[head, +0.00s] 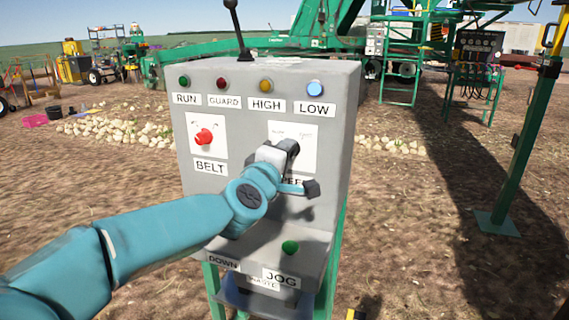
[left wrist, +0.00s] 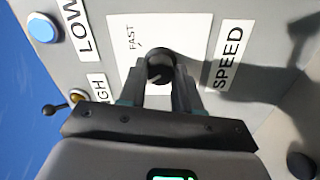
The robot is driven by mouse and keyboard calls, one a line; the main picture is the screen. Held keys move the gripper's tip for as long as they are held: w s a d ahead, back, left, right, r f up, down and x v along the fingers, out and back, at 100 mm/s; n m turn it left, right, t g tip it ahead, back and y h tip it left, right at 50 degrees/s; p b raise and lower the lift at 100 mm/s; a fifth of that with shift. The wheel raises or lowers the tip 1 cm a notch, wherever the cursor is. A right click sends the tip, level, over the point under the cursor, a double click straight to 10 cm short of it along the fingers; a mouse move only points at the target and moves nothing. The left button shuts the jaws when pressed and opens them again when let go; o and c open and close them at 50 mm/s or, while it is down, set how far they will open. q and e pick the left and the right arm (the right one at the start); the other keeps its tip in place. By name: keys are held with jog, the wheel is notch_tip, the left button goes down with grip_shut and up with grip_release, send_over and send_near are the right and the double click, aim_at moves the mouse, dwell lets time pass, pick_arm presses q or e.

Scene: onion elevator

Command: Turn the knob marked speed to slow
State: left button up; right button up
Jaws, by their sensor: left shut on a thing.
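The grey control panel (head: 335,120) stands in front of me. Its speed knob is a black round knob on a white plate, seen in the left wrist view (left wrist: 160,65) beside the SPEED label (left wrist: 228,55). The plate (left wrist: 192,35) carries a FAST mark; no slow mark can be read. My left gripper (left wrist: 160,88) has its fingers on both sides of the knob and is shut on it. In the head view the gripper (head: 290,147) reaches the plate and hides most of the knob and part of the label. My right gripper is not in view.
A red belt knob (head: 204,136) is on the panel's left. Indicator lamps, including a blue one (head: 315,88), line the top. A green jog button (head: 290,247) is below my left wrist. A black lever (head: 237,30) rises from the top.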

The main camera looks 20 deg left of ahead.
pick_arm(q)
jog(key=shift+n+b, duration=0.45)
jog(key=shift+n, duration=0.55)
jog(key=shift+r, duration=0.1)
jog(key=o, duration=1.1)
jog(key=shift+w+d, duration=0.1)
jog(key=shift+c, duration=0.2)
jog(key=s+p, duration=0.1)
jog(key=s, duration=1.5)
jog(key=shift+s+a, duration=0.25)
jog(key=shift+a, duration=0.1)
jog(key=shift+s, duration=0.1)
